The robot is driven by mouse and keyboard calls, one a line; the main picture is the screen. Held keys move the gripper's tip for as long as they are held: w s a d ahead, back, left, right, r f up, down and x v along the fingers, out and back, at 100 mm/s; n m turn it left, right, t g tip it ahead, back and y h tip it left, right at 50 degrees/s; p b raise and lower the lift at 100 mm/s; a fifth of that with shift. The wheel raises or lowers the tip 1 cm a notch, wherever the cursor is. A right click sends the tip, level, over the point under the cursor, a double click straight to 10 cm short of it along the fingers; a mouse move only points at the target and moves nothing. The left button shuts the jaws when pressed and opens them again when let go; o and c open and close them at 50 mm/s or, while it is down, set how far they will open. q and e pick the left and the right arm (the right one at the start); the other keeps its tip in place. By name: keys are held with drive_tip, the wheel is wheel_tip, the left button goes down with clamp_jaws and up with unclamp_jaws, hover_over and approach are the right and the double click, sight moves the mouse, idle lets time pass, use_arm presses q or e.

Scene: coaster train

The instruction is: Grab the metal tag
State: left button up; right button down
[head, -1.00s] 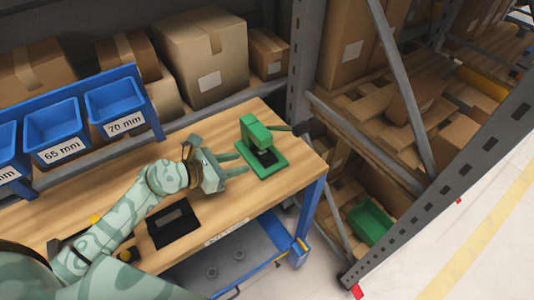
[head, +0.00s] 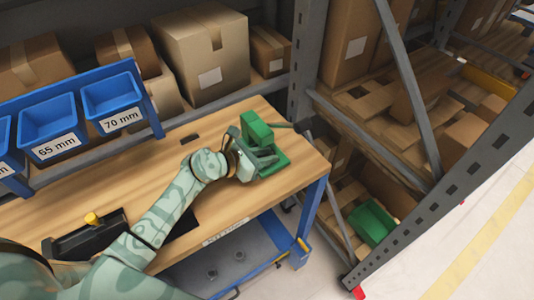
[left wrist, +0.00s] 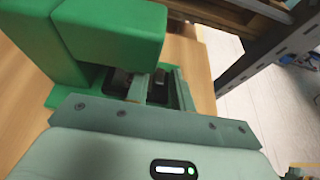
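My left gripper (head: 266,160) reaches in at the base of a green press (head: 257,130) on the wooden bench. In the left wrist view the press's green head (left wrist: 110,30) fills the upper left. The two fingers (left wrist: 160,88) are apart, with a dark gap between them, beside and partly under that head. I cannot make out the metal tag with certainty; the press and fingers hide much of the spot between them. My right gripper is not in view.
The bench (head: 220,200) is mostly clear. A small dark piece (head: 190,138) lies behind my left arm. A black device with a yellow knob (head: 92,219) stands front left. Labelled blue bins (head: 112,100) line the back. A grey rack post (head: 300,60) stands beyond the press.

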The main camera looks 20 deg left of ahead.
use_arm(q)
clamp_jaws()
drive_tip(key=shift+r, duration=0.1)
